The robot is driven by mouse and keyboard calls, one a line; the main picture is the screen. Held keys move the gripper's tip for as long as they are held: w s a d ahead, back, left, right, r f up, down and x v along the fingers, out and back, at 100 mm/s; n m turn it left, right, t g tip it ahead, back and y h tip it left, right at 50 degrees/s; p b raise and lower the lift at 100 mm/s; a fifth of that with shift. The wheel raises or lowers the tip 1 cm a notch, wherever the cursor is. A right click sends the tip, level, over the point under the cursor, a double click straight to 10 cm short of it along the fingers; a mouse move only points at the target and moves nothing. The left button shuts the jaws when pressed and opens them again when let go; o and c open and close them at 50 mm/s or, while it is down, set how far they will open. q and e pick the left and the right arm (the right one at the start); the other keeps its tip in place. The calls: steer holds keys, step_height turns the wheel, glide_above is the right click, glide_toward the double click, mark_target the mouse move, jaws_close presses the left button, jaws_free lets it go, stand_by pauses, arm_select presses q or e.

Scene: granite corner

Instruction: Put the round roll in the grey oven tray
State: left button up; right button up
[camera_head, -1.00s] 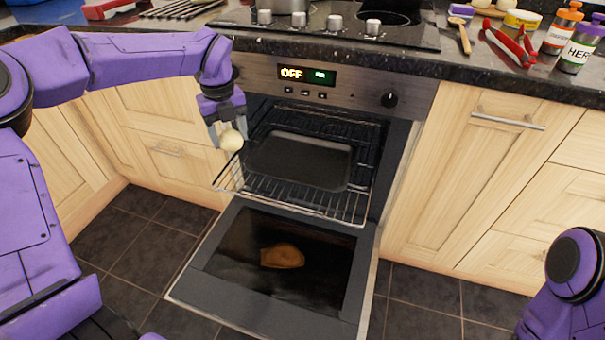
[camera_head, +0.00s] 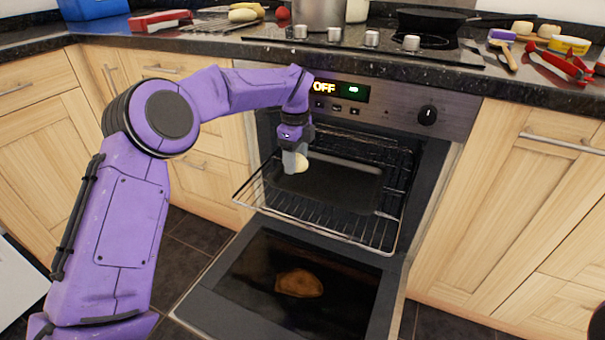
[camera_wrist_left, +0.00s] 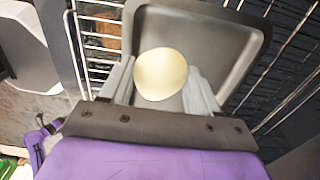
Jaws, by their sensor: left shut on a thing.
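The round roll (camera_head: 301,163) is pale cream. My left gripper (camera_head: 293,160) is shut on it and holds it at the front left of the grey oven tray (camera_head: 345,188). In the left wrist view the roll (camera_wrist_left: 160,74) sits between the two grey fingers, in front of the tray (camera_wrist_left: 235,45). The tray is dark grey, looks empty and lies on the wire rack (camera_head: 310,218) inside the open oven. I cannot tell the height of the roll above the tray. My right gripper is not in view.
The oven door (camera_head: 235,300) is folded down, with a brown bread-like shape (camera_head: 298,283) showing on its glass. The rack sticks out over the door. The worktop above holds a pot (camera_head: 318,14), a pan (camera_head: 440,20) and red pliers (camera_head: 560,66).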

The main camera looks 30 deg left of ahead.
mark_target(302, 182)
arm_select(q)
steer(key=shift+w+d+f, duration=0.3)
steer(key=shift+w+f, duration=0.15)
steer(key=shift+f, duration=0.25)
steer(key=f, duration=0.2)
steer(key=f+b, duration=0.1)
steer(key=f, duration=0.1)
steer(key=shift+w+d, duration=0.2)
steer(key=shift+w, duration=0.1)
steer(key=shift+r, duration=0.1)
steer(key=shift+f, duration=0.2)
steer(key=o, duration=0.8)
steer(key=shift+r, duration=0.1)
steer(key=shift+c, duration=0.2)
steer(key=shift+r, duration=0.1)
